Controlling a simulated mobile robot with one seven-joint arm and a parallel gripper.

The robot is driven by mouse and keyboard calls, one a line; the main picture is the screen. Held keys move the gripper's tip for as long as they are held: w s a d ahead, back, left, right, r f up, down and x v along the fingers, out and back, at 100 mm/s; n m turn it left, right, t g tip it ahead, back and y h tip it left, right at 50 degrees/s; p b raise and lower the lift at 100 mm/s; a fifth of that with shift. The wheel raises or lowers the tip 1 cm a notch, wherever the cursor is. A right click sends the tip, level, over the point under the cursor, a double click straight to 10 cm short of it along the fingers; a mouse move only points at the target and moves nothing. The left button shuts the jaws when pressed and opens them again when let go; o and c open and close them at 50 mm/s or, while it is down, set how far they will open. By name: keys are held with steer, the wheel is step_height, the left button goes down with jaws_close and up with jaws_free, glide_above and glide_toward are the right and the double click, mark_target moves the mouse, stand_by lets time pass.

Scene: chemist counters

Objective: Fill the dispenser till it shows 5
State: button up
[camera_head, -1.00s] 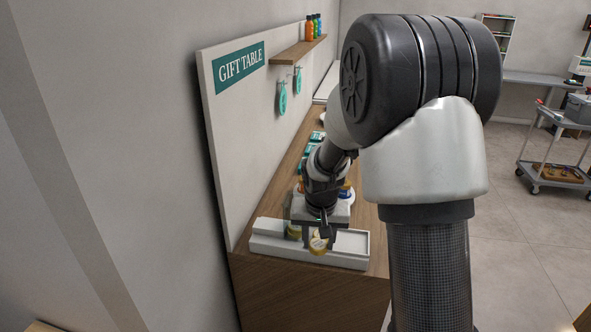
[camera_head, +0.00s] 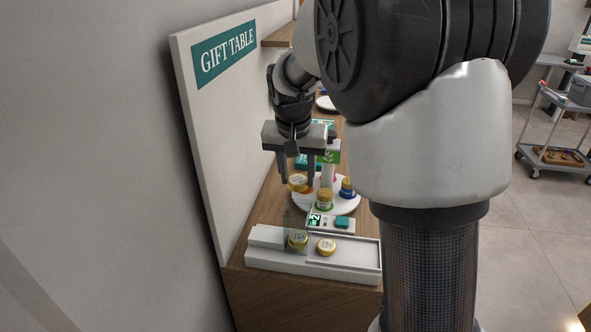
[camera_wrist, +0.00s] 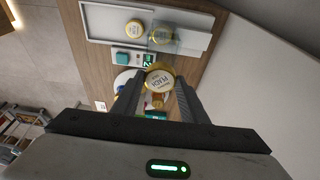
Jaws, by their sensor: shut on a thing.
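My gripper (camera_head: 297,180) is shut on a gold-lidded jar (camera_head: 298,184), held above the round white tray behind the dispenser. In the wrist view the jar's lid (camera_wrist: 160,79) sits between the fingers, its label seeming to read PEACH. The dispenser (camera_head: 312,263) is a long white trough at the counter's near end. One gold-lidded jar (camera_head: 297,240) stands inside its clear shaft; another jar (camera_head: 327,247) lies in the trough to the right. The dispenser's display (camera_head: 314,220) appears to show 2, beside a teal button (camera_head: 342,222).
The GIFT TABLE back panel (camera_head: 212,150) rises close to my gripper's left. Teal boxes and a white dish stand farther along the counter.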

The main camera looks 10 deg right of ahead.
mark_target(297, 190)
steer(key=shift+s+f, duration=0.1)
steer(key=shift+f, duration=0.3)
steer(key=shift+f+b, duration=2.1)
steer(key=shift+f, duration=0.55)
steer(key=o, duration=1.1)
steer(key=p+v, duration=0.1)
steer(key=v, duration=1.6)
steer(key=shift+r, duration=0.3)
